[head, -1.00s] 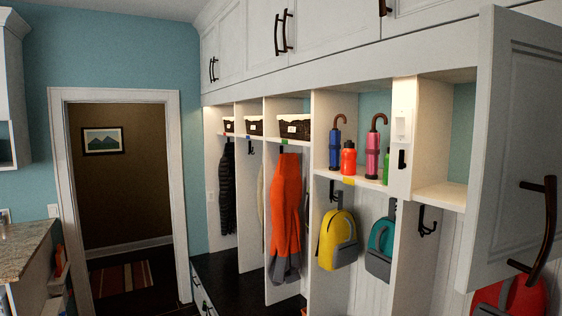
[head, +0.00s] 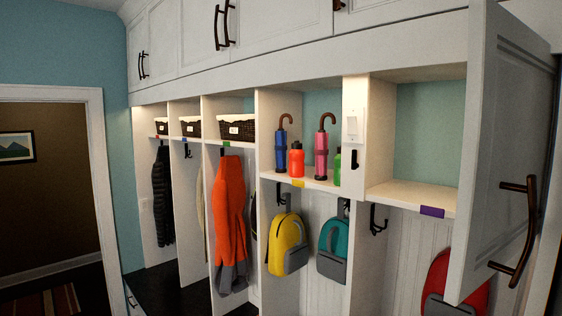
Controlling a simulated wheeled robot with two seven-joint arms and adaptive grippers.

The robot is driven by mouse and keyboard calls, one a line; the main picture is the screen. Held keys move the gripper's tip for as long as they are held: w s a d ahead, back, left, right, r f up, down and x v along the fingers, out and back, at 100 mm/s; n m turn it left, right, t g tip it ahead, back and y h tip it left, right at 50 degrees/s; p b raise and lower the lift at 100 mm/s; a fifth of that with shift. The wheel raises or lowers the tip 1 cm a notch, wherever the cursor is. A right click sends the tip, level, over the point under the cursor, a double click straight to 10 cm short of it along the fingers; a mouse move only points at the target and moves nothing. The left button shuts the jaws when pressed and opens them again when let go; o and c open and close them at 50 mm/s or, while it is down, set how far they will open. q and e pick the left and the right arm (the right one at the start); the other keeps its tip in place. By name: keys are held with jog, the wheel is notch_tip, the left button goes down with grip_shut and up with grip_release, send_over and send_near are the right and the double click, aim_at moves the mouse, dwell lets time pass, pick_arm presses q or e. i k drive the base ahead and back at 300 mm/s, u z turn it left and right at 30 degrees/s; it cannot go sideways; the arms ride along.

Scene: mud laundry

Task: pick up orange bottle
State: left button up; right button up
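The orange bottle (head: 297,160) stands upright on a white cubby shelf (head: 313,183) in the head view. It is a red-orange bottle with a darker top. A blue umbrella (head: 281,149) with a brown hooked handle stands just left of it, and a pink umbrella (head: 321,154) just right. A green bottle (head: 338,167) stands farther right, partly hidden by the cubby divider. Neither of my grippers is in view.
An open grey-white cabinet door (head: 497,150) with a dark handle juts out at the right. The cubby beside it (head: 410,192) is empty. Yellow (head: 286,243), teal (head: 333,248) and red (head: 452,290) backpacks hang below the shelf.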

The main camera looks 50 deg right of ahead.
aim_at(296, 156)
jog(key=i, duration=2.55)
jog(key=z, duration=2.75)
jog(key=i, duration=0.5)
jog(key=u, duration=0.05)
